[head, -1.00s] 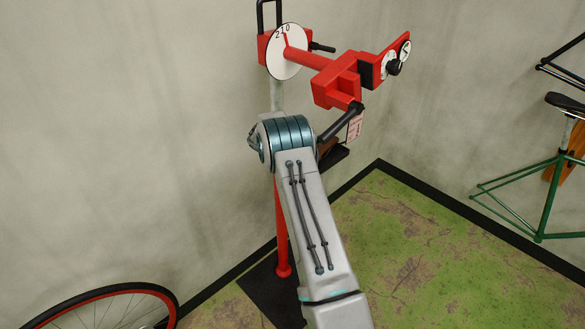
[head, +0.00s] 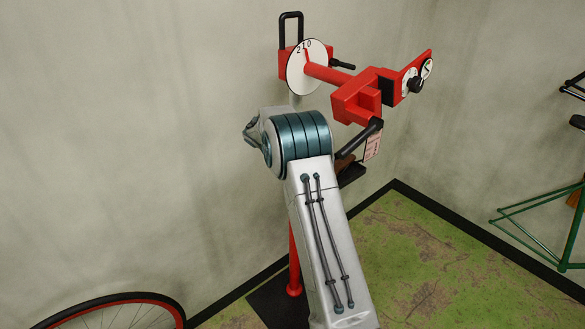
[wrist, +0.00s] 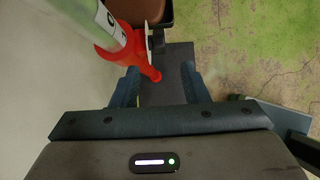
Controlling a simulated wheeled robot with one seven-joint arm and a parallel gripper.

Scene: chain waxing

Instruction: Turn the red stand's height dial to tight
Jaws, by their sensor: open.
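The red stand (head: 358,98) stands in the corner, with a white disc marked 2 1 0 (head: 306,70) at its top and small dials on its clamp head (head: 412,82). My arm hides the middle of its post in the head view. In the wrist view the pale upper tube (wrist: 72,12) enters a red collar (wrist: 128,52). A thin white plate beside the collar, seen nearly edge-on, may be the height dial; its marks are not readable. My gripper (wrist: 158,88) is open and empty, its fingers pointing toward the collar and lower post. Contact cannot be told.
A dark base plate (wrist: 168,86) lies under the stand. A brown item in a dark tray (wrist: 138,10) is near the collar. A red-rimmed wheel (head: 110,306) leans at lower left, and a green bike frame (head: 540,222) stands at right. The green floor (head: 430,245) between is clear.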

